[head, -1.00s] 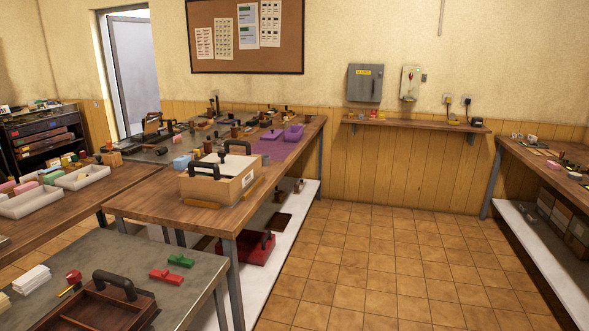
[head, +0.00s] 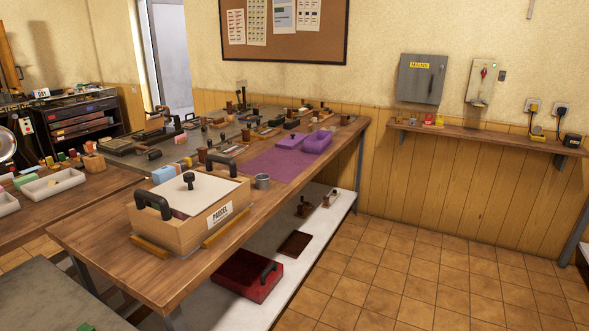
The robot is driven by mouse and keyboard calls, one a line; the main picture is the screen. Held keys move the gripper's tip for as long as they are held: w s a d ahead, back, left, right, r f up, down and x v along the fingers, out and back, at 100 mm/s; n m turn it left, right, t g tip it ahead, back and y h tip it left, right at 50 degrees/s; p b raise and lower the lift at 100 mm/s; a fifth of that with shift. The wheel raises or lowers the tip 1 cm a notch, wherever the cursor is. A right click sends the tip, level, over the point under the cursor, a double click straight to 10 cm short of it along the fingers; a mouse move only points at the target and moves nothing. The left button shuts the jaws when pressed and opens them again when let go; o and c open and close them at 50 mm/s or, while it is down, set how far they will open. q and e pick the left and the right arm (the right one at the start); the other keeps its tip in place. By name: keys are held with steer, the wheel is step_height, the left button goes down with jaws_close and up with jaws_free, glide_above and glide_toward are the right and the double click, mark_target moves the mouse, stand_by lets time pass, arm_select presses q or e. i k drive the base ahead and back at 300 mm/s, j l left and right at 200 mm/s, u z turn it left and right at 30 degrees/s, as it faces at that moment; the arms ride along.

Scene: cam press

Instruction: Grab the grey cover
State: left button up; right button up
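I cannot make out for certain which thing is the grey cover. A pale, off-white lid (head: 205,196) with a black knob lies on the wooden box labelled PARCEL (head: 180,232). The box has black handles and stands on the near end of the middle wooden workbench. A grey metal box with a yellow label (head: 422,78) hangs shut on the wall above the shelf. Neither of my grippers is in view.
The wooden workbench (head: 165,275) holds a small metal cup (head: 262,181), a purple mat (head: 268,168) and purple containers (head: 317,142). A red tray (head: 247,276) lies on its lower shelf. A grey table (head: 50,305) is at near left. The tiled floor (head: 400,265) at right is clear.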

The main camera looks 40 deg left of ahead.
mark_target(190, 193)
steer(key=i+u, duration=0.45)
steer(key=i+l+u, duration=0.25)
steer(key=i+u, duration=0.15)
steer(key=i+l+u, duration=0.45)
steer(key=j, duration=0.1)
